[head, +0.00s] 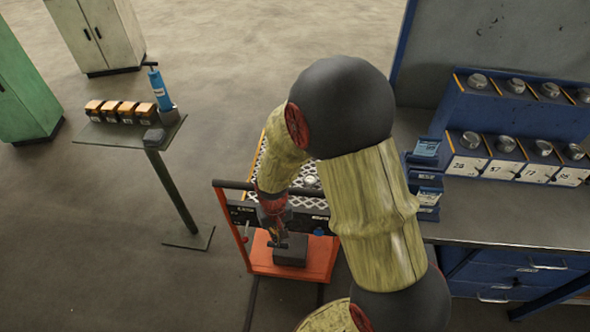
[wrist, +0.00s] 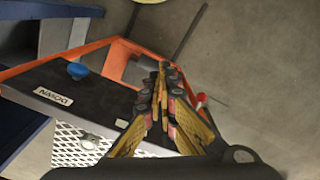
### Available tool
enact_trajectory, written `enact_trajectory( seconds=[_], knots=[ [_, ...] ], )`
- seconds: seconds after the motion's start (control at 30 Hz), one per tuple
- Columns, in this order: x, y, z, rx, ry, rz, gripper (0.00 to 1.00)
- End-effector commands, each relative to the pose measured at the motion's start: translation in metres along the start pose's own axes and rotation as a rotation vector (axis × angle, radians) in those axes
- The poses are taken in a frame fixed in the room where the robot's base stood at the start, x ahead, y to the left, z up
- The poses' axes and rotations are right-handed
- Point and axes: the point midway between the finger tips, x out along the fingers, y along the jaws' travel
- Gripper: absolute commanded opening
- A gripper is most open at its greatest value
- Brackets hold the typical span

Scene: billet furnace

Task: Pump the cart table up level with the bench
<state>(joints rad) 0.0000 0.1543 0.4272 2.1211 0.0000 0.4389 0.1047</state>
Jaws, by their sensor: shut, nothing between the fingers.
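The cart has an orange frame (head: 240,238) and a perforated metal table top (head: 301,189), partly hidden behind my arm. In the wrist view the mesh top (wrist: 75,150) shows at lower left. The cart's dark front panel (wrist: 105,95) carries a "DOWN" label and a blue knob (wrist: 77,70). A red knob (wrist: 200,99) shows right of the fingers. A dark grey block (head: 290,250) sits on the orange base. My gripper (head: 278,240) is shut and empty in front of the panel, above the block; its fingertips (wrist: 166,68) overlap the block's area. I cannot tell whether they touch. The bench (head: 510,220) stands right of the cart; the height difference is unclear.
Blue racks (head: 500,130) with metal pieces and numbered labels stand on the bench. Small blue trays (head: 427,180) sit at its near left edge. A post stand (head: 125,135) at left holds orange-and-black blocks and a blue cylinder. The floor between stand and cart is clear.

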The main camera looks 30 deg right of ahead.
Motion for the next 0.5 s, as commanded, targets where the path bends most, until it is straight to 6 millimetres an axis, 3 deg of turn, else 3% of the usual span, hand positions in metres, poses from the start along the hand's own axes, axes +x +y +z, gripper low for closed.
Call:
enact_trajectory(
  seconds=[0.5],
  knots=[
    [0.02, -0.001, 0.002, 0.0, -0.001, 0.0, 0.0]
  ],
)
